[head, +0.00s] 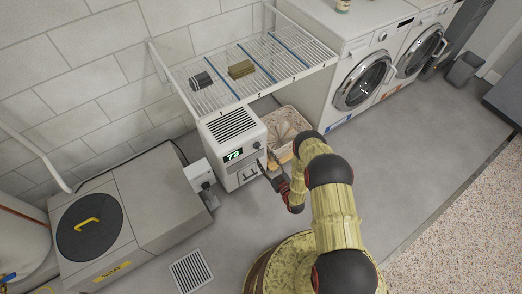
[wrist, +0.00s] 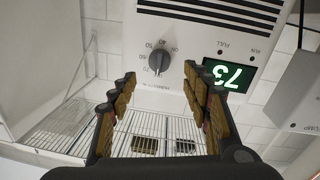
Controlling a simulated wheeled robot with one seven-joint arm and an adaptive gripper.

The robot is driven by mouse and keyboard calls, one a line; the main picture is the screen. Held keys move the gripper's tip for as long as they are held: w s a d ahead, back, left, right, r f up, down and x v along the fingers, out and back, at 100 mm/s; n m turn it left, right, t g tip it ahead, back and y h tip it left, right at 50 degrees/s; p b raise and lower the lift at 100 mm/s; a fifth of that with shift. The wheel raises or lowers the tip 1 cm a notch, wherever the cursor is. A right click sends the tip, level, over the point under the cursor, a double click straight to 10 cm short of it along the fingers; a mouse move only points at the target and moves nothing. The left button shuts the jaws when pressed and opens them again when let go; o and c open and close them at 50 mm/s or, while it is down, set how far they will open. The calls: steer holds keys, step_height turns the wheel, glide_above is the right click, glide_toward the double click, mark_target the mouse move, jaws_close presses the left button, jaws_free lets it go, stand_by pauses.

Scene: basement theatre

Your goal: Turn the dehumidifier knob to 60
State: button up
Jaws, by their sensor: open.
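In the wrist view the picture is turned over, and the display (wrist: 229,75) appears upside down. The grey dehumidifier knob (wrist: 158,61) sits on the front panel, with small numbers around part of it. Its exact setting is too small to tell. My gripper (head: 264,170) is in front of the panel. In the wrist view my gripper (wrist: 158,76) is open and empty, its fingers pointing at the panel on either side of the knob, apparently short of it.
A basket (head: 290,122) stands to the right, then white washing machines (head: 362,80). A grey box with a round lid (head: 140,215) is at left.

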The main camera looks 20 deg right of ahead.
mark_target(259, 149)
steer(key=b+x, duration=0.2)
steer(key=x, duration=0.4)
steer(key=shift+w+f, duration=0.1)
steer(key=shift+w, duration=0.2)
steer(key=shift+w+a+b, duration=0.2)
steer(key=shift+w+b, duration=0.15)
steer(key=shift+w, duration=0.2)
steer(key=c, duration=0.3)
steer(key=c, duration=0.8)
steer(key=shift+c, duration=0.3)
